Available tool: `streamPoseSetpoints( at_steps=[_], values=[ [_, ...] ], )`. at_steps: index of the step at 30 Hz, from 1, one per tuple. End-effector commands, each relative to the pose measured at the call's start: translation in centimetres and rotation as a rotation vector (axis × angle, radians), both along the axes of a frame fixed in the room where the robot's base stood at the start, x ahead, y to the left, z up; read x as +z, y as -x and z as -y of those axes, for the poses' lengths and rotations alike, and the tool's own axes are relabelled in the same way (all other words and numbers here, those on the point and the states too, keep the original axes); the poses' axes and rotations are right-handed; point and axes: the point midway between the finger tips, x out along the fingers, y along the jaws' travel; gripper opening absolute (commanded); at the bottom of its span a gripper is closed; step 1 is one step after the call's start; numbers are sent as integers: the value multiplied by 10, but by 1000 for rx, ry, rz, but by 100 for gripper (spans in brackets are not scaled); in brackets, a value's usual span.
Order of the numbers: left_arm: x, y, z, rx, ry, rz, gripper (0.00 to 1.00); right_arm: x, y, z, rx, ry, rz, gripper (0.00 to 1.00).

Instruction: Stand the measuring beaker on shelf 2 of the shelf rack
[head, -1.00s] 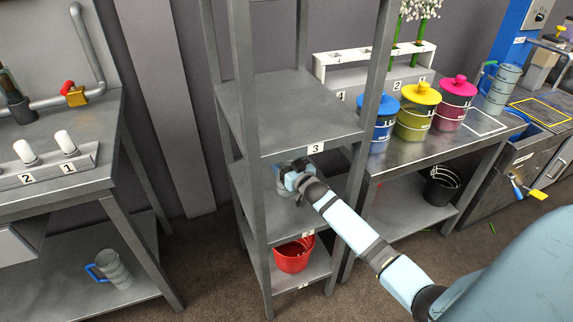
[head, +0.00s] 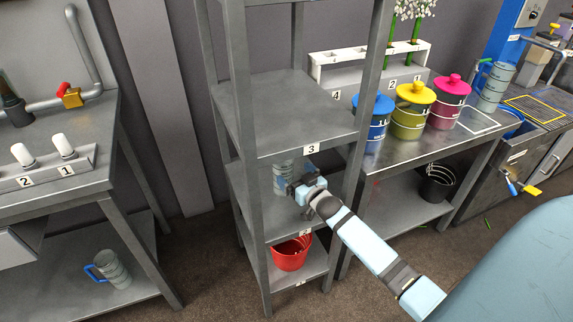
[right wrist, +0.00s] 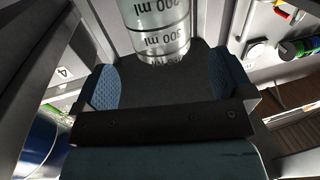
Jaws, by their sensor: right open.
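The measuring beaker (head: 282,178), clear with a grey tint, stands upright on shelf 2 (head: 281,231) of the grey shelf rack (head: 247,150), under the shelf labelled 3. The rack's front post and my gripper hide part of it. In the right wrist view the beaker (right wrist: 157,28) shows ml markings, beyond the fingertips. My right gripper (head: 300,185) is open and empty, just right of the beaker; its two blue-padded fingers are apart in the right wrist view (right wrist: 162,78). My left gripper is not in view.
A red bucket (head: 291,254) stands on the bottom shelf. Shelf 3 (head: 290,115) is bare. Lidded blue, yellow and pink canisters (head: 410,118) stand on the right-hand table. Another jug with a blue handle (head: 114,270) is low at the left. Rack posts stand close to my arm.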

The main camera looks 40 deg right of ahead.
Motion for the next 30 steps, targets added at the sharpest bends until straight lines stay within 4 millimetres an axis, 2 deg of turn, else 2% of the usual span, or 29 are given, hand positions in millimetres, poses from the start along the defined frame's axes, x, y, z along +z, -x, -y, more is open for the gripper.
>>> streamPoseSetpoints(
  at_steps=[3,9,17,30],
  values=[
    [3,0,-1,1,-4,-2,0,1,24,-2,0,-2,-2,99],
    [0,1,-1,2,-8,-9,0,0,46,-2,0,-2,-1,99],
    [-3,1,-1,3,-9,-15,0,0,50,-2,0,-1,0,99],
    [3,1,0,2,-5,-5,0,0,50,-2,0,-1,0,99]
  ],
)
